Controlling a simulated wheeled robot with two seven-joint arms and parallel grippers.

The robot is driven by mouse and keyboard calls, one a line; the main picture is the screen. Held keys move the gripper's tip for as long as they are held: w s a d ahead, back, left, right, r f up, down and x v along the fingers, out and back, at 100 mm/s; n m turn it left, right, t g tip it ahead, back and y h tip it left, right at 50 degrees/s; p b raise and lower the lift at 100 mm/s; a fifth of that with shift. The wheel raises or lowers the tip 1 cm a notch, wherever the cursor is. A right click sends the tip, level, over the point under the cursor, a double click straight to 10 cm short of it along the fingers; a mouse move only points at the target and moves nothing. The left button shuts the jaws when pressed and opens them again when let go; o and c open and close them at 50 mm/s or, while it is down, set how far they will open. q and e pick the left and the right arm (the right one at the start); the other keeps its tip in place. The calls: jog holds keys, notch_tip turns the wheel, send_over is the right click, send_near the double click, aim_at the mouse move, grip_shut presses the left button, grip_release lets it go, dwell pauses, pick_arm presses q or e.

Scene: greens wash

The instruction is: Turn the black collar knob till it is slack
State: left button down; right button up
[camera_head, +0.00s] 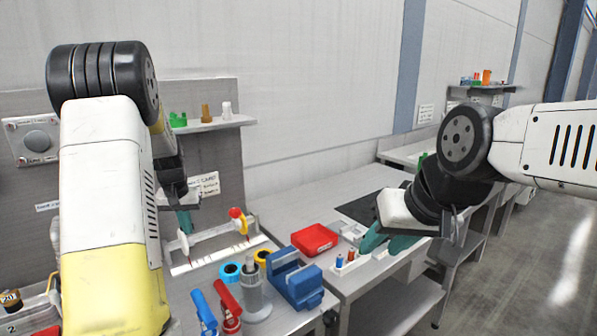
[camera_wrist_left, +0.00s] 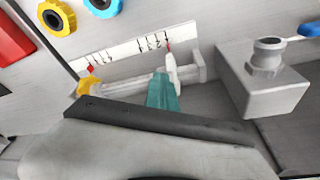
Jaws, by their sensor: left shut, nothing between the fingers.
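A white rail fixture with a printed scale (camera_head: 222,253) stands on the bench and also shows in the wrist view (camera_wrist_left: 120,47). A red and yellow end piece (camera_head: 239,219) is at its right in the head view. My left gripper (camera_head: 185,222) is shut and empty at the rail's left part. In the wrist view its teal fingertips (camera_wrist_left: 161,90) are beside a white upright piece (camera_wrist_left: 171,68) with a red mark; contact is unclear. I cannot make out a black collar knob; the fingers may hide it. My right gripper (camera_head: 386,243) is open over the bench's right part.
A blue vise-like block (camera_head: 295,280), a red box (camera_head: 314,239), and blue (camera_head: 230,271) and yellow rings stand right of the rail. A grey block with a round top (camera_wrist_left: 265,80) stands by the rail in the wrist view.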

pick_arm(q)
jog(key=shift+s+a, duration=0.1)
jog(key=shift+a, duration=0.3)
jog(key=shift+s+a, duration=0.1)
jog(key=shift+a, duration=0.7)
jog(key=shift+a, duration=0.25)
